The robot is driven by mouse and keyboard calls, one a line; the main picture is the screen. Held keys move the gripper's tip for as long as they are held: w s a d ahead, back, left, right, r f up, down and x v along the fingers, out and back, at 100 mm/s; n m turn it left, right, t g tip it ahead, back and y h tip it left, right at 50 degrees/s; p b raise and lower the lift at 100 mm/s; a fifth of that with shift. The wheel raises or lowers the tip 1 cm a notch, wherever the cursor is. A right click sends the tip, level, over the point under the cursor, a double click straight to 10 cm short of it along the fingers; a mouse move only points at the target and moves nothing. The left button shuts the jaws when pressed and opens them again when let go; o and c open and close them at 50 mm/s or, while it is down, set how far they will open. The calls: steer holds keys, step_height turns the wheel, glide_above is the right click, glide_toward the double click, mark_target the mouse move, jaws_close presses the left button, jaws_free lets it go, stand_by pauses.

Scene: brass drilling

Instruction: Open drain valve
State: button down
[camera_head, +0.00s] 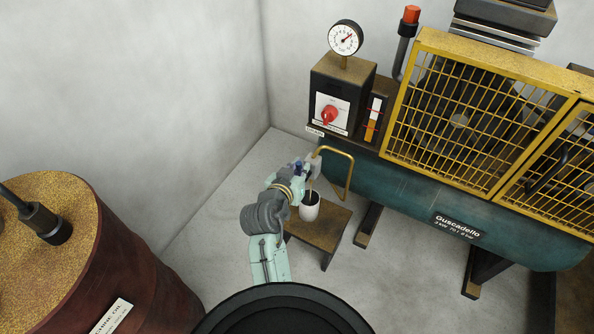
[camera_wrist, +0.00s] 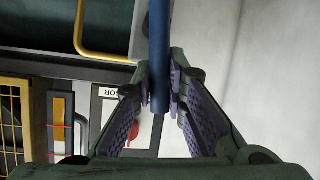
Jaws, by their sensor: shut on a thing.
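The drain valve shows as a blue lever handle (camera_wrist: 159,30) in the wrist view, running down from the top centre between the fingers. My gripper (camera_wrist: 160,88) is shut on this handle, with purple ridged pads on both sides of it. In the head view my gripper (camera_head: 301,170) is at the left end of the teal compressor tank (camera_head: 400,186), above a small wooden stool. The blue handle (camera_head: 297,167) is a tiny patch there. The valve body is mostly hidden, so I cannot tell how far it is turned.
A white cup (camera_head: 310,212) stands on the stool (camera_head: 330,231) just below my gripper. A yellow bent pipe (camera_head: 351,170) is close on the right. A control box with a red knob (camera_head: 329,115) and a gauge (camera_head: 345,38) is above. A rusty drum (camera_head: 135,262) stands at lower left.

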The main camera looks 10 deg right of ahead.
steer(key=shift+s+d+m+t+b, duration=0.25)
steer(key=shift+d+m+t+b, duration=0.15)
steer(key=shift+m, duration=0.2)
steer(key=shift+y, duration=0.3)
steer(key=c, duration=1.6)
jaws_free()
step_height(320, 180, up, 10)
